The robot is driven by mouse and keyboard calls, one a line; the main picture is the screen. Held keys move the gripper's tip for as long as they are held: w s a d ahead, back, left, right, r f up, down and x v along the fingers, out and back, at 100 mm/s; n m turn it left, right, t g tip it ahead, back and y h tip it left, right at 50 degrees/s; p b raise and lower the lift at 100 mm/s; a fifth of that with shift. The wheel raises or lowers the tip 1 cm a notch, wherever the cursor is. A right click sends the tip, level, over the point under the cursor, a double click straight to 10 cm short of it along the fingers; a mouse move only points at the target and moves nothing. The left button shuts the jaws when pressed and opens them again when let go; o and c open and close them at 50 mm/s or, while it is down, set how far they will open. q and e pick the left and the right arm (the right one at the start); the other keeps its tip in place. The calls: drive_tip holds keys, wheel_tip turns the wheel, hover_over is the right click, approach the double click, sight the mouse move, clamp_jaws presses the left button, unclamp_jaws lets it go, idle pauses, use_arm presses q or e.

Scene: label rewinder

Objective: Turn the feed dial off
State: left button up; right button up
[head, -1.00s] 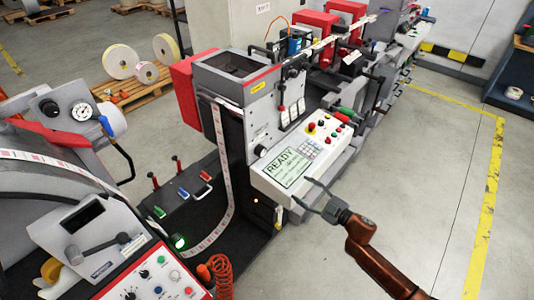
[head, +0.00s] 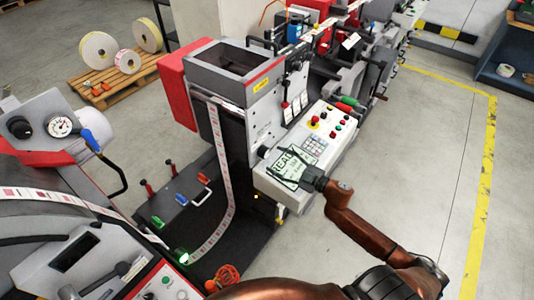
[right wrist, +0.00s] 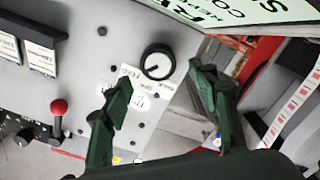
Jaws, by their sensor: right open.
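The feed dial appears to be the round black knob (right wrist: 157,62) with a pale pointer mark, on the light grey machine panel in the right wrist view. Small lettering beside it is too blurred to read. In the head view the knob (head: 263,152) sits left of the READY screen. My right gripper (head: 281,163) is open in front of the control panel. In the right wrist view its two green fingers (right wrist: 160,77) stand apart, with the knob showing between and beyond their tips. I see no contact with it. My left gripper is not in view.
The READY screen (head: 292,167) and a button panel (head: 325,130) lie close to my right gripper. A red-knobbed lever (right wrist: 59,107) stands left in the wrist view. A label web (head: 222,170) runs down beside the panel. Open floor (head: 430,170) lies right.

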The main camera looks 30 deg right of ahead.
sight(267, 154)
drive_tip(key=x, duration=0.3)
drive_tip(key=shift+w+d, duration=0.1)
drive_tip(key=shift+w, duration=0.45)
drive_tip(key=shift+w+a+f, duration=0.1)
drive_tip(key=shift+w+a, duration=0.1)
drive_tip(key=c, duration=0.6)
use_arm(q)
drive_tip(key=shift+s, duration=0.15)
use_arm(e)
drive_tip(key=c, duration=0.6)
